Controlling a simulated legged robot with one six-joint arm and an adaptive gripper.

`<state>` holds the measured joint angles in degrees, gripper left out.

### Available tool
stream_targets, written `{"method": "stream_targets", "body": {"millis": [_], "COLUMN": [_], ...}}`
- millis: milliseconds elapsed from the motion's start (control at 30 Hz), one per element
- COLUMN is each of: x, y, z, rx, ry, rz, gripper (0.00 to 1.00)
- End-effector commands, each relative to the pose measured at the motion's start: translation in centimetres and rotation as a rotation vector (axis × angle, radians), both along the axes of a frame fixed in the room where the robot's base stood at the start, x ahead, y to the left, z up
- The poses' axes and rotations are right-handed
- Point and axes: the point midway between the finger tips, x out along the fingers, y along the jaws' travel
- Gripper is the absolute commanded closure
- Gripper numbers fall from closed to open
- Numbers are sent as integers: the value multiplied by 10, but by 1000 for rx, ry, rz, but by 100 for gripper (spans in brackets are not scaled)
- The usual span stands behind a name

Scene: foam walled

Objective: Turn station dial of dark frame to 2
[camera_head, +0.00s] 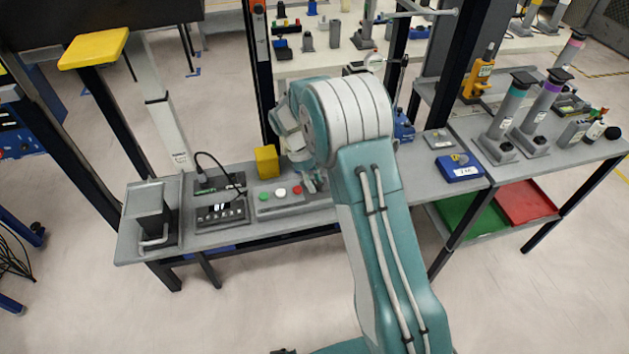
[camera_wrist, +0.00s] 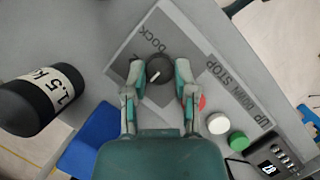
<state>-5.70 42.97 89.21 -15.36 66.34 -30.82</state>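The station dial (camera_wrist: 159,71) is a round black knob with a white pointer line, on a grey plate marked DOCK in the wrist view. The pointer slants toward lower left; I cannot read any number by it. My gripper (camera_wrist: 160,75) has one finger on each side of the knob. The fingers are apart and very near its sides; I cannot tell whether they touch. In the head view my gripper (camera_head: 309,184) is low over the grey bench (camera_head: 330,217), partly hidden by my arm, and the dial is hidden. A dark upright frame post (camera_head: 259,75) rises behind.
Red (camera_wrist: 201,103), white (camera_wrist: 218,123) and green (camera_wrist: 238,141) buttons sit right of the dial. A black cylinder marked 1.5 K (camera_wrist: 42,99) and a blue thing (camera_wrist: 92,141) are left. A yellow block (camera_head: 267,162) stands behind the button box.

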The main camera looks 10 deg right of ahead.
Motion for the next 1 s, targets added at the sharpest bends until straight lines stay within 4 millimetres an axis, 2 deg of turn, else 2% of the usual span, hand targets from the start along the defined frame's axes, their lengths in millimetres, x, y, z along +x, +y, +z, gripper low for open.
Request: {"method": "stream_targets", "body": {"millis": [467, 667, 1000], "x": [1, 2, 2], "y": [-1, -1, -3], "z": [-1, -2, -2], "rx": [-1, 1, 1], "ry": [1, 1, 0], "rz": [-63, -191, -507], "gripper": [100, 100, 100]}}
